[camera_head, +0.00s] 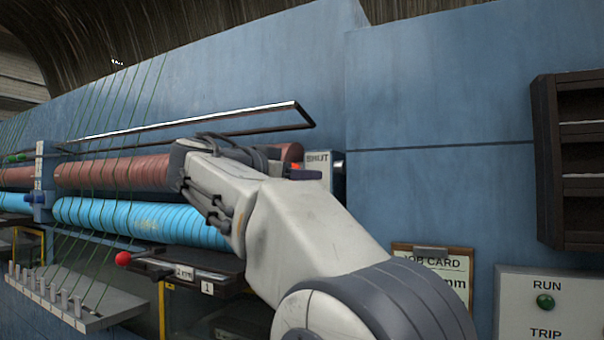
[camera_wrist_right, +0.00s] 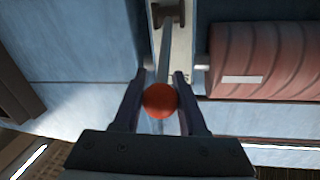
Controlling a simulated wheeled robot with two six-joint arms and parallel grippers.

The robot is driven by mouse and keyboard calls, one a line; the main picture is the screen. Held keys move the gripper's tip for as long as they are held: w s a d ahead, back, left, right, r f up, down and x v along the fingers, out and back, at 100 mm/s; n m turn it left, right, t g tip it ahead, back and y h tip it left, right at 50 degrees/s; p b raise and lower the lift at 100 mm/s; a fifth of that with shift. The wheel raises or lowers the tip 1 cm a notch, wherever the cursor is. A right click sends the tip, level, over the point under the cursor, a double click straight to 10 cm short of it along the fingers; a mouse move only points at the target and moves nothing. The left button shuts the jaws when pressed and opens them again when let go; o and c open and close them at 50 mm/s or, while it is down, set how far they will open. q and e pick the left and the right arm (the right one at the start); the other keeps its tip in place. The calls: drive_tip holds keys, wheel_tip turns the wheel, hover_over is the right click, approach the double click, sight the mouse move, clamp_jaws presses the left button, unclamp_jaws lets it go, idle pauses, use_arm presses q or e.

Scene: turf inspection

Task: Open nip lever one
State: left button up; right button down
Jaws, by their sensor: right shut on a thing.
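Nip lever one shows in the right wrist view as a grey rod (camera_wrist_right: 165,55) with a round orange-red knob (camera_wrist_right: 160,101). My right gripper (camera_wrist_right: 161,88) is shut on the lever, its two fingers on either side of the knob. In the head view a bit of the red knob (camera_head: 296,167) shows beside a pale plate marked SHUT (camera_head: 317,158), at the right end of the rollers. My right arm hides most of the lever and gripper there. My left gripper is in neither view.
A brownish-red roller (camera_head: 110,172) lies above a blue roller (camera_head: 130,217). A black ledge (camera_head: 200,262) with another red knob (camera_head: 123,259) is below. A job card (camera_head: 435,265), a RUN/TRIP panel (camera_head: 570,310) and a dark rack (camera_head: 545,160) are at right.

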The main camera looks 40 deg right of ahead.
idle(0.8)
wheel_tip(320, 180, down, 11)
drive_tip(key=a+m+h+b, duration=0.1)
drive_tip(key=h+b, duration=0.8)
drive_tip(key=b, duration=2.6)
drive_tip(key=shift+s+a+m+g, duration=0.3)
drive_tip(key=shift+s+a+m, duration=0.05)
drive_tip(key=shift+m, duration=0.85)
drive_tip(key=shift+r, duration=0.1)
drive_tip(key=shift+c, duration=2.4)
unclamp_jaws()
drive_tip(key=shift+s+d, duration=0.1)
drive_tip(key=shift+b, duration=0.3)
